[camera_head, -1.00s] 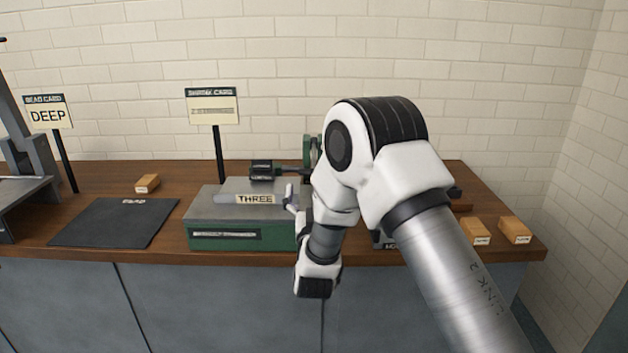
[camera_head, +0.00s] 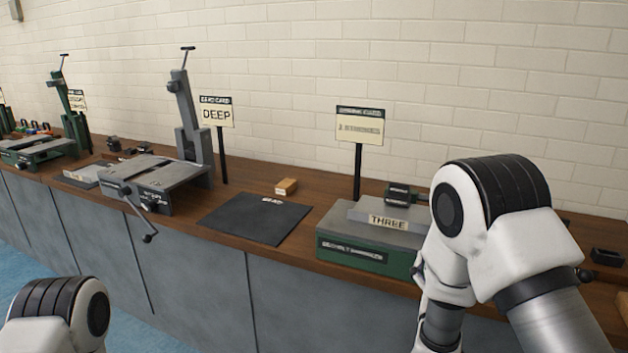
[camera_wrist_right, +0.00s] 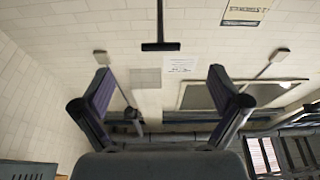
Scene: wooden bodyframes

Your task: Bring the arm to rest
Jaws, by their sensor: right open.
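My right arm (camera_head: 490,225) stands at the right of the head view, bent in front of the bench. Its gripper is mostly hidden behind the arm there. In the right wrist view my right gripper (camera_wrist_right: 160,95) has its two fingers wide apart with nothing between them. It faces a tiled wall, clear of any object. Part of my left arm (camera_head: 65,315) shows at the lower left of the head view. Its gripper is outside the picture.
The wooden bench (camera_head: 300,245) runs along the wall. On it are a green box marked THREE (camera_head: 345,250), a black mat (camera_head: 255,218), a wooden block (camera_head: 286,187), a DEEP card (camera_head: 216,113) and a grey press (camera_head: 165,180) with a crank. The floor (camera_head: 150,300) is blue.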

